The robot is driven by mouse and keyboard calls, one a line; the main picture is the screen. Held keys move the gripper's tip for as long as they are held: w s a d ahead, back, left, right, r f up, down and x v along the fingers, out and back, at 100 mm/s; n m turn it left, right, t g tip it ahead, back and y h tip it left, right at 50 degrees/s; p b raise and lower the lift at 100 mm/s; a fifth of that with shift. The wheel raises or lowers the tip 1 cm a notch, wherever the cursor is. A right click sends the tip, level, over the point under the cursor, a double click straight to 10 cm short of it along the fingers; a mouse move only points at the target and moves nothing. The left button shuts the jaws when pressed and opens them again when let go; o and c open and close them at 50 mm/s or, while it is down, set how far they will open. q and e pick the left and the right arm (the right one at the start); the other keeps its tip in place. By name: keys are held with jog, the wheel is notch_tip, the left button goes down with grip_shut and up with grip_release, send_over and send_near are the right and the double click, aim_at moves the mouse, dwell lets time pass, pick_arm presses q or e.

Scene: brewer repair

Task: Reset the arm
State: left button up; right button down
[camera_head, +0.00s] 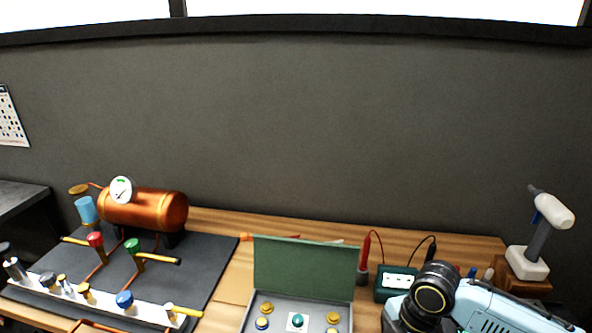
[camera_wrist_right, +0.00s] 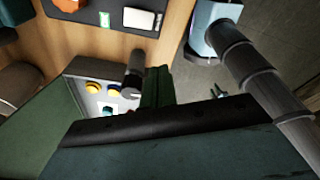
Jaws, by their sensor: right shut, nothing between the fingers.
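My right arm reaches in at the lower right of the head view, light blue with a dark round joint, in front of the bench. Its fingers cannot be made out there. In the right wrist view my right gripper (camera_wrist_right: 157,74) shows as two narrow dark green fingers close together, shut and empty. Beyond them is a grey panel with yellow buttons (camera_wrist_right: 92,87). My left gripper is in neither view.
An open green-lidded case (camera_head: 304,275) with coloured buttons stands at the front centre. A copper boiler (camera_head: 150,208) with valves stands on a dark mat (camera_head: 205,262) at left.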

jog(key=s+a+f+m+t+y, duration=0.1)
jog(key=s+a+m+t+y, duration=0.15)
jog(key=s+a+m, duration=0.6)
jog(key=s+d+m+t+h, duration=0.1)
jog(key=s+d+m+h, duration=0.3)
jog(key=s+d+m, duration=0.55)
notch_tip(320, 180, down, 30)
jog(key=s+b, duration=0.1)
jog(key=b, duration=0.6)
jog(key=s+d+f+g+b, duration=0.1)
jog(key=s+f+b, duration=0.1)
jog(key=s+f, duration=0.6)
jog(key=s+d+f+g+b, duration=0.1)
jog(key=s+f+b, duration=0.2)
jog(key=s+f, duration=0.6)
notch_tip(320, 180, down, 5)
jog(key=shift+r+b, duration=0.1)
jog(key=shift+b, duration=0.25)
